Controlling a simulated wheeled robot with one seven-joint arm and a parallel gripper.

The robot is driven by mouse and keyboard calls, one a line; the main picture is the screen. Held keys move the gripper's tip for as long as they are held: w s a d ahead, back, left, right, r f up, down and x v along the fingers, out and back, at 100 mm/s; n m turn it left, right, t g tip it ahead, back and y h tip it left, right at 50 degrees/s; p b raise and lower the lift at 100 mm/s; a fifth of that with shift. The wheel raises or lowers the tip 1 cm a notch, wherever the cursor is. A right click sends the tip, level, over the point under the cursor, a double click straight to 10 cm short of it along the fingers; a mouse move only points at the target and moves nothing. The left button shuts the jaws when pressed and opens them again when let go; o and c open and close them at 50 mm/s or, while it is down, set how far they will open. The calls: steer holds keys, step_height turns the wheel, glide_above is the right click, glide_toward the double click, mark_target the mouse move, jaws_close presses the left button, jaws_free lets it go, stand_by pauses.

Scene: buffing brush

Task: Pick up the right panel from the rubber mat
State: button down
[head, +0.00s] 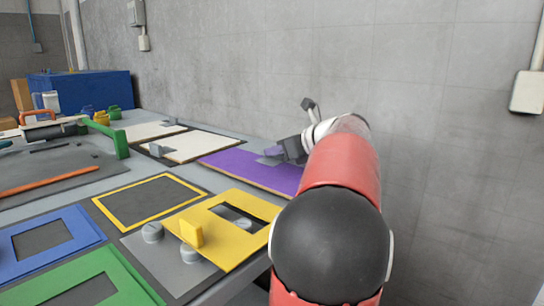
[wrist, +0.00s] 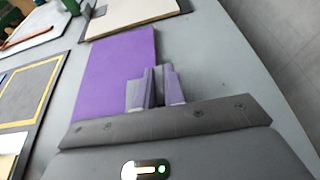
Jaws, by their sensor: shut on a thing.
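The right panel is a flat purple board (head: 240,165) with a pale wooden edge, at the right end of the row of panels near the wall. In the wrist view the purple panel (wrist: 110,70) lies under and ahead of my fingers. My gripper (head: 275,157) is at the panel's right part, and in the wrist view its fingers (wrist: 155,85) are close together at the panel's right edge. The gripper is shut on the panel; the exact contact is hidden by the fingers.
Two cream panels (head: 190,145) lie farther left. In front are a yellow frame (head: 225,257) with a yellow knob, grey knobs, and blue (head: 85,225) and green (head: 40,285) frames. A green bracket (head: 121,145) stands at left. The grey wall (head: 420,130) is close behind my arm.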

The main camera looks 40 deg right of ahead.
step_height(320, 180, up, 20)
steer(key=p, duration=0.4)
steer(key=shift+f, duration=0.2)
steer(key=shift+s, duration=0.1)
